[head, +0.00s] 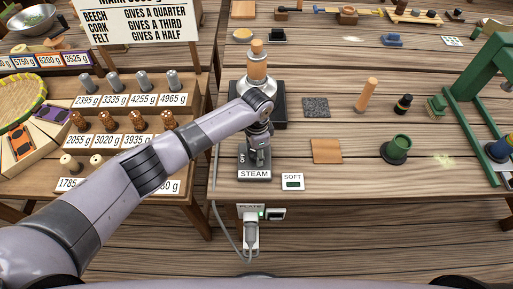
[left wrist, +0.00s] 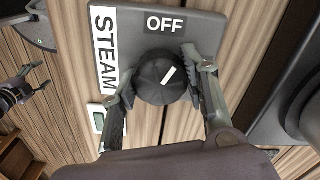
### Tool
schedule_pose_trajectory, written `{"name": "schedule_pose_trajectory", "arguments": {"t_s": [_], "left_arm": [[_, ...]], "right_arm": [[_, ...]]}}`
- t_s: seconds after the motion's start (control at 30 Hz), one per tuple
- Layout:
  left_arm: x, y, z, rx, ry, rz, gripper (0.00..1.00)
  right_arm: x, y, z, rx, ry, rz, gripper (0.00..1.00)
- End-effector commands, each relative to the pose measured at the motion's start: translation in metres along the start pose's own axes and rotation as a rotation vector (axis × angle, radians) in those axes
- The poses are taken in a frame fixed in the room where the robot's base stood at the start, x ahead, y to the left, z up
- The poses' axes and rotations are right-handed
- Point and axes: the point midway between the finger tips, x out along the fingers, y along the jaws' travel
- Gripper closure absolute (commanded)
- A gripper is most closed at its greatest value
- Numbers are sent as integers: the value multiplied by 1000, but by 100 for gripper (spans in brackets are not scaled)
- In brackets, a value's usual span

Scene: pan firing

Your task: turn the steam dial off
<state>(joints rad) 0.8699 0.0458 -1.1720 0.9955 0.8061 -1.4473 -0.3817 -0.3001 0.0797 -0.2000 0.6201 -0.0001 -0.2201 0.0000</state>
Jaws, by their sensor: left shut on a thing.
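The steam dial (left wrist: 152,88) is a round black knob on a dark grey box (left wrist: 125,22). Its white mark (left wrist: 169,76) slants up and right in the left wrist view, to the right of the straight line to the OFF label (left wrist: 165,24). A white STEAM label (left wrist: 104,50) runs along the box; it also shows in the head view (head: 254,174). My left gripper (left wrist: 158,79) is shut on the dial, one finger on each side. In the head view the left gripper (head: 258,150) covers the dial.
A small SOFT display (head: 292,182) stands right of the box. A dark stand with a wooden-topped piece (head: 257,68) is just behind. A PLATE fitting (head: 250,212) with a cable hangs at the table's front edge.

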Motion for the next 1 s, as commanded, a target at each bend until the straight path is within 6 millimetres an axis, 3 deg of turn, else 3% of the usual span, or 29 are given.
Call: {"name": "schedule_pose_trajectory", "arguments": {"t_s": [0.5,1.0], "left_arm": [[-2,0,-1,-375,1,0,86],[-1,-1,-1,-466,4,-2,86]], "right_arm": [[-28,0,-2,0,0,0,38],[-32,0,-3,0,0,0,38]]}}
